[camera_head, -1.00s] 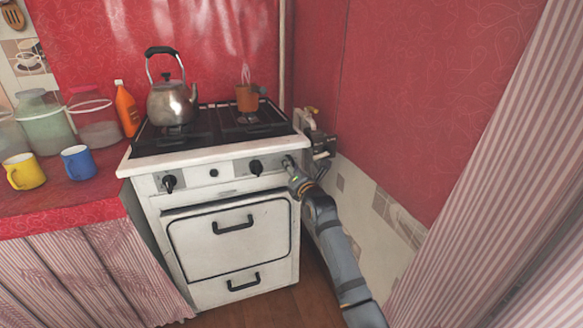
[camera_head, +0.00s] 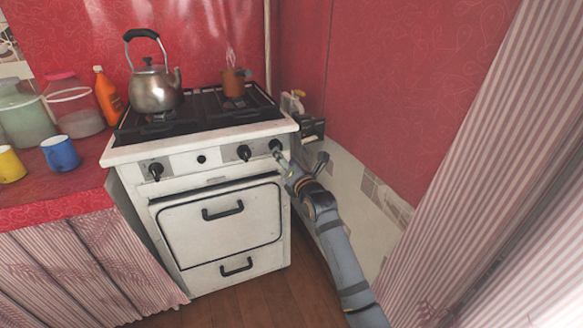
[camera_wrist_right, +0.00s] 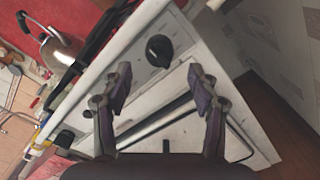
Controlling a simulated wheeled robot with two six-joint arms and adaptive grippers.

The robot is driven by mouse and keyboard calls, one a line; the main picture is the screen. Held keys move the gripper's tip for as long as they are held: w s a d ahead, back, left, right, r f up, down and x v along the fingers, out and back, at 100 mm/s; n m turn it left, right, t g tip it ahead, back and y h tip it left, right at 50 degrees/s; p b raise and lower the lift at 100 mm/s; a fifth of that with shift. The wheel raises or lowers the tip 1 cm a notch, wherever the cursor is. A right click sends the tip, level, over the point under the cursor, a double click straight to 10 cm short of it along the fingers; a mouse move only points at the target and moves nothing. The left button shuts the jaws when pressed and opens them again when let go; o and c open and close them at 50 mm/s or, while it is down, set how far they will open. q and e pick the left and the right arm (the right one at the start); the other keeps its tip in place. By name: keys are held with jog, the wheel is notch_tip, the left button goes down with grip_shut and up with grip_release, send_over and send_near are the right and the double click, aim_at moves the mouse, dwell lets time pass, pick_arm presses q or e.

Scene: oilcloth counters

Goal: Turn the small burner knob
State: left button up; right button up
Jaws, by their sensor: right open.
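The white stove's front panel carries black knobs: a left knob (camera_head: 156,170), a small middle one (camera_head: 202,159), a right knob (camera_head: 244,152) and one at the far right end (camera_head: 275,145). I cannot tell from the pictures which is the small burner knob. My right gripper (camera_head: 280,157) is at the far right end of the panel, close to the end knob. In the right wrist view my open, empty gripper (camera_wrist_right: 160,76) has its fingers apart, with a black knob (camera_wrist_right: 159,50) ahead of the gap, not gripped. My left gripper is out of view.
A steel kettle (camera_head: 155,88) and an orange-brown pot (camera_head: 233,82) stand on the stove (camera_head: 200,235). The red wall (camera_head: 400,90) is close on the right, with a striped curtain (camera_head: 450,160). Mugs and jars stand on the left counter (camera_head: 60,195).

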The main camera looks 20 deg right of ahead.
jog(key=s, duration=0.6)
jog(key=shift+s, duration=0.3)
